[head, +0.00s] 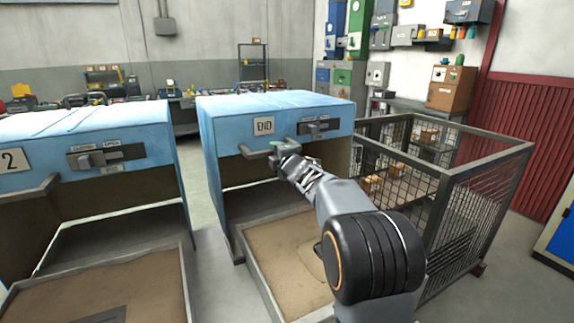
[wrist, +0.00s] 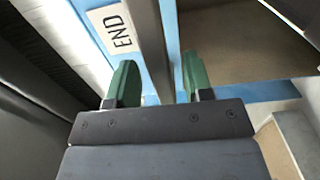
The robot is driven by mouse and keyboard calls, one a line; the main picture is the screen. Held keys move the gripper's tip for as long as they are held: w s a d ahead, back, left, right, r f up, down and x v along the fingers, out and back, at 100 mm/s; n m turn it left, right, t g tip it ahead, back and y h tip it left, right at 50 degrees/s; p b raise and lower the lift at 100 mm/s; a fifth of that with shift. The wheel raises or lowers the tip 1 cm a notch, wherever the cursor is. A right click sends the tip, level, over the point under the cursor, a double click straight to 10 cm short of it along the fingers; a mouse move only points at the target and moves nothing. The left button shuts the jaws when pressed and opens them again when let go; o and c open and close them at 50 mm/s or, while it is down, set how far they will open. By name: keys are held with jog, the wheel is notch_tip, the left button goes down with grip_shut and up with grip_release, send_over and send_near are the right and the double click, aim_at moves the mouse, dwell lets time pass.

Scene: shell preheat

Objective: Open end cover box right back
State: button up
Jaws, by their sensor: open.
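The END box cover (head: 222,132) is a light blue hood with a white END label (head: 264,126), which also shows in the wrist view (wrist: 118,30). A grey handle bar (head: 247,152) runs along its front below the label. My gripper (head: 283,148) is at this bar. In the wrist view my gripper (wrist: 160,80) is open, its green fingertips on either side of the grey bar (wrist: 150,40). Whether the fingers touch the bar cannot be told. A sandy tray (head: 262,282) lies under and in front of the hood.
A dark slide latch (head: 314,128) sits on the hood's front right. A similar blue box labelled 2 (head: 75,128) stands to the left, across a narrow gap. A wire mesh cage (head: 465,215) with small boxes stands close on the right. Shelves line the back wall.

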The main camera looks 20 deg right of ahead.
jog(key=s+d, duration=0.1)
jog(key=s, duration=0.9)
jog(key=shift+s, duration=0.25)
jog(key=s+a+m+g+p, duration=0.3)
jog(key=s+m+g+p, duration=0.1)
jog(key=s, duration=0.5)
jog(key=s+a+f+m+g+h+p, duration=0.1)
jog(key=s+a+m+g+p, duration=0.1)
jog(key=s+m+g+p, duration=0.3)
jog(key=s+a+f+m+g+p, duration=0.1)
jog(key=s+a+m+g+p, duration=0.2)
jog(key=s, duration=1.1)
jog(key=m+g+p, duration=0.2)
jog(key=m+p, duration=0.3)
jog(key=m, duration=0.2)
jog(key=shift+a+h, duration=0.3)
jog(key=shift+a, duration=0.05)
jog(key=shift+c, duration=0.4)
jog(key=shift+s+a, duration=0.1)
